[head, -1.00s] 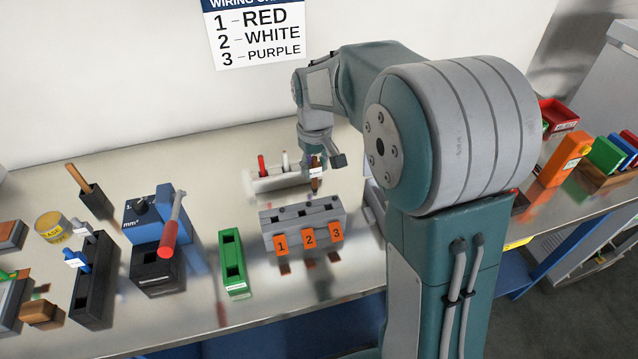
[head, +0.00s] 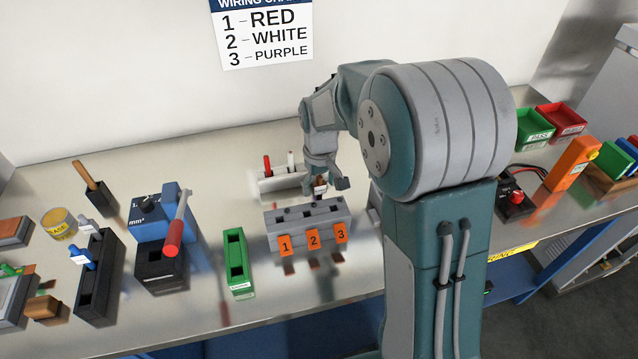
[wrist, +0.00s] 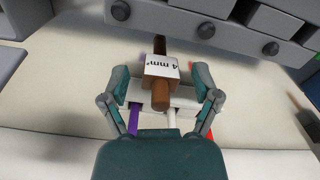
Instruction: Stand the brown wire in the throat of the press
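The brown wire (wrist: 160,96) stands by the white rack (wrist: 184,96) and carries a white "4 mm²" tag; in the head view only a little of it (head: 320,182) shows. My gripper (wrist: 160,76) is open, its two fingers on either side of the tag with a gap on both sides. In the head view my gripper (head: 323,183) is low behind the grey numbered block. The press (head: 148,216) is blue with a red-handled lever (head: 172,240) and a black base (head: 160,279). The lever partly covers the base's top, so its throat is hard to see.
The grey block (head: 310,224) with orange tags 1, 2, 3 stands close in front of my gripper. Red and white wires stand in the rack. A green slotted block (head: 238,262) lies between press and grey block. A black holder (head: 98,290) stands left of the press.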

